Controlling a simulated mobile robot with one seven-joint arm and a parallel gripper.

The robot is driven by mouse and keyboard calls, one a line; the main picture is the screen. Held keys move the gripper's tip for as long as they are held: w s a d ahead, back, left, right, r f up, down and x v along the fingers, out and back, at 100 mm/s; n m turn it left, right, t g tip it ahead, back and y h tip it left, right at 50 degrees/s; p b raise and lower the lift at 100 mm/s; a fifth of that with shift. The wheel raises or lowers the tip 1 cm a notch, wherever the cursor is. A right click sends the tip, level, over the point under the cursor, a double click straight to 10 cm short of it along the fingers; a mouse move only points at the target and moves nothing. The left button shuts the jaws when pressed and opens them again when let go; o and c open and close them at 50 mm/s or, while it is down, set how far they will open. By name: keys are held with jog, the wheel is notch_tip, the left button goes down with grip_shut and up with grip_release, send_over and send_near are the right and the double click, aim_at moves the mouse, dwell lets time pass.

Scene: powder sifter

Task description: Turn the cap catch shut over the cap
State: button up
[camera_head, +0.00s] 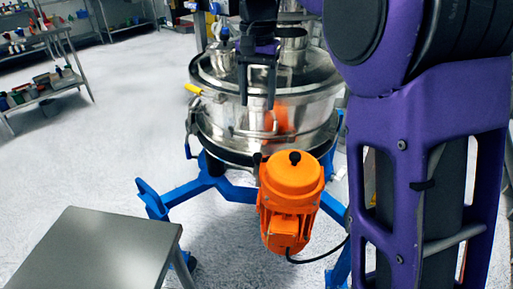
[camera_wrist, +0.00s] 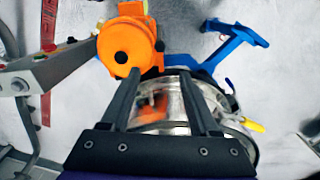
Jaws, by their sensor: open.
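The powder sifter is a round, shiny steel drum (camera_head: 225,112) on a blue frame, with steel parts on its lid. A small blue-topped fitting (camera_head: 223,34) stands at the lid's left. A yellow handle (camera_head: 193,89) sticks out from the drum's left rim; it also shows in the wrist view (camera_wrist: 253,125). I cannot tell which part is the cap or its catch; my arm and gripper hide part of the lid. My gripper (camera_head: 258,104) points down in front of the drum's upper side. Its fingers are apart with nothing held between them, as the wrist view shows (camera_wrist: 159,74).
An orange motor (camera_head: 290,190) juts from the sifter's front, below my gripper. Blue legs (camera_head: 190,192) spread over the floor. A grey table (camera_head: 95,250) stands front left. Shelves (camera_head: 38,75) with small items are at the far left. The floor between is clear.

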aim_at(257, 155)
notch_tip(257, 155, down, 16)
jog(key=b, duration=0.3)
grip_shut()
dwell(0.4)
